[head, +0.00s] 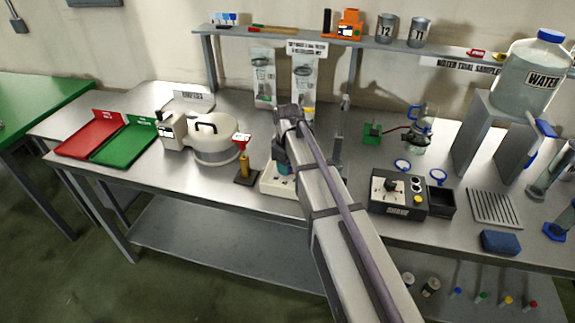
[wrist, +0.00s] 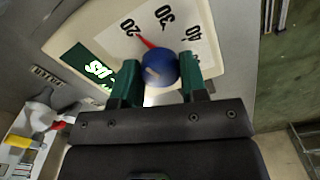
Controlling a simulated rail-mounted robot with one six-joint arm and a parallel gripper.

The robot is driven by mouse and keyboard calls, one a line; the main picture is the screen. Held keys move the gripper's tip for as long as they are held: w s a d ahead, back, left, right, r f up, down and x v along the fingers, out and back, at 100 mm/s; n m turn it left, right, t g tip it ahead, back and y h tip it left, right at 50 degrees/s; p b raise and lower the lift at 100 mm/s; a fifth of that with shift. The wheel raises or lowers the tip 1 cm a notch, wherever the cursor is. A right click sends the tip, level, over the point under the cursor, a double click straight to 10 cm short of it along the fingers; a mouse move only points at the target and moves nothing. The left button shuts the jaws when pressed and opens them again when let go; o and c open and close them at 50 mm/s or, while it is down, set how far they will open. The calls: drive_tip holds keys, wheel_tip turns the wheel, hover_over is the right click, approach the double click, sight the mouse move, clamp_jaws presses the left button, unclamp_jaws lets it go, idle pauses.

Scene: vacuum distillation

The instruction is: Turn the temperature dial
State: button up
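The temperature dial (wrist: 161,68) is a round blue knob in the wrist view, with a red pointer at its upper left, close to the 20 mark. It sits on a pale panel (wrist: 70,43) with a white scale that shows 20, 30 and 40. My gripper (wrist: 161,75) has one green finger on each side of the knob, both appearing to touch it. In the head view my gripper (head: 283,165) is at the white device (head: 283,187), and my arm hides much of that device and the dial.
A green-lit display (wrist: 98,72), not clearly readable, is on the panel. A brown-and-black stand (head: 245,172) and a white round vessel (head: 215,140) are to the left. A black control box (head: 398,193) is to the right. A shelf (head: 375,45) runs behind.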

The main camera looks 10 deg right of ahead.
drive_tip(key=c, duration=0.4)
drive_tip(key=shift+m, duration=0.3)
drive_tip(key=m, duration=0.9)
drive_tip(key=shift+a, duration=0.1)
idle(0.4)
drive_tip(key=o, duration=0.9)
